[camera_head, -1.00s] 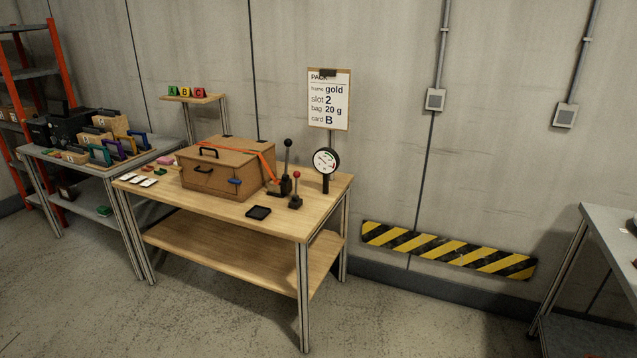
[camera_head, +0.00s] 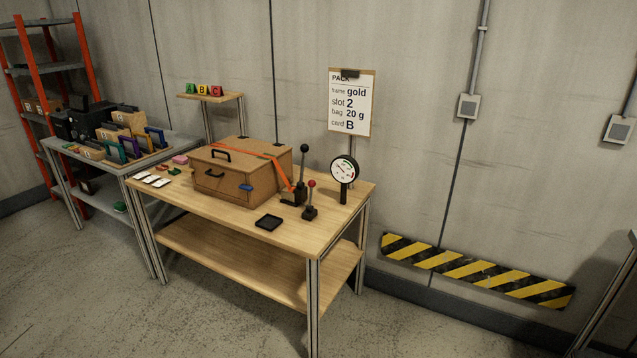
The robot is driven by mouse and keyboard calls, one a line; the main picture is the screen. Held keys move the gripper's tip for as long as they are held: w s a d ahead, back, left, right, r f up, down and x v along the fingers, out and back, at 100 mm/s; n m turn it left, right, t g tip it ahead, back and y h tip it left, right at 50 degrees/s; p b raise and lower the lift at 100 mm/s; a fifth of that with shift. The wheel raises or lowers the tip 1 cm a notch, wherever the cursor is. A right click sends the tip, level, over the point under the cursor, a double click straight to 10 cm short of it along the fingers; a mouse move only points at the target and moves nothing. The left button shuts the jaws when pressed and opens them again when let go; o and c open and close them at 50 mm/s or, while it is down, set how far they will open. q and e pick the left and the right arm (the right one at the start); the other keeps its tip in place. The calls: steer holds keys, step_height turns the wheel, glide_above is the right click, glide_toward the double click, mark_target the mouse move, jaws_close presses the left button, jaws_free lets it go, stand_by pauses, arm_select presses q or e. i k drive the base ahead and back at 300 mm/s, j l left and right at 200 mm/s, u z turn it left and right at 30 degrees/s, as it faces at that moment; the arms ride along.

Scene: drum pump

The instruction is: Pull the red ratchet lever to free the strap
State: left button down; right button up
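A red-knobbed lever (camera_head: 311,198) stands upright on a small black base near the right end of the wooden table. Behind it stands a taller black-knobbed lever (camera_head: 303,172). An orange-red strap (camera_head: 245,153) runs over the lid of a brown wooden box (camera_head: 234,185) and down its right side to the base of the black-knobbed lever. The box's lid is closed. Neither of my grippers shows in the head view.
The wooden table (camera_head: 285,235) also holds a round gauge (camera_head: 343,170), a black tray (camera_head: 269,222) and white cards (camera_head: 152,181). A grey table (camera_head: 66,161) with coloured frames stands to the left. Open floor lies in front.

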mark_target(312, 183)
steer(key=i+l, duration=0.4)
steer(key=i+l+z, duration=0.1)
steer(key=i+l, duration=0.3)
steer(key=i, duration=0.15)
steer(key=i+l+z, duration=0.1)
steer(key=i+l, duration=0.65)
steer(key=i, duration=0.3)
